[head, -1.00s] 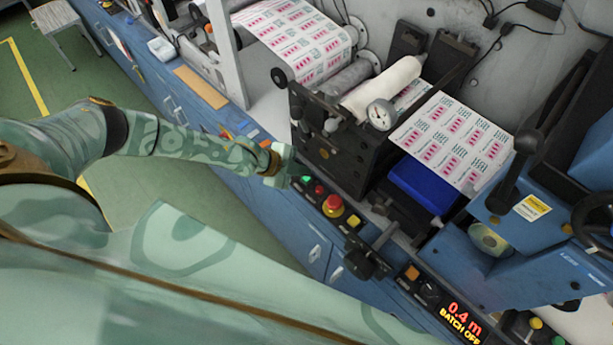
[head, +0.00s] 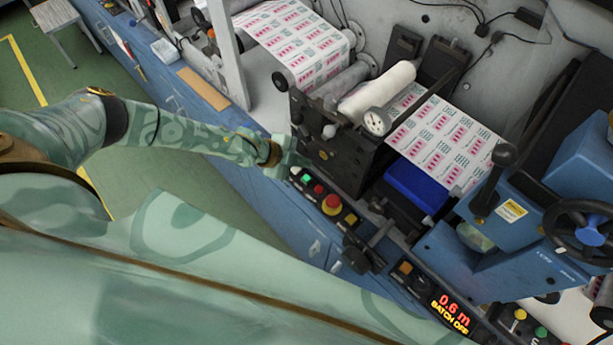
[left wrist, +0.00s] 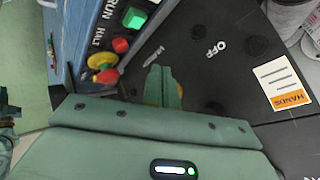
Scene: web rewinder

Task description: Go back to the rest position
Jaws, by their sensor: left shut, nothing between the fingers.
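My left gripper (head: 292,158) is at the front edge of the rewinder, just beyond the button panel (head: 322,194) and beside the dark machine block. A lit green button (left wrist: 134,18) and a red button (left wrist: 120,45) lie to the left of the fingers there. My right gripper is in neither view.
The printed web (head: 446,136) runs over rollers (head: 378,88) behind the block. A blue box (head: 416,187) sits below it. A lever (head: 366,250) and a red display reading 0.6 m, BATCH OFF (head: 450,313) lie at the front right. Green floor (head: 150,175) is open at left.

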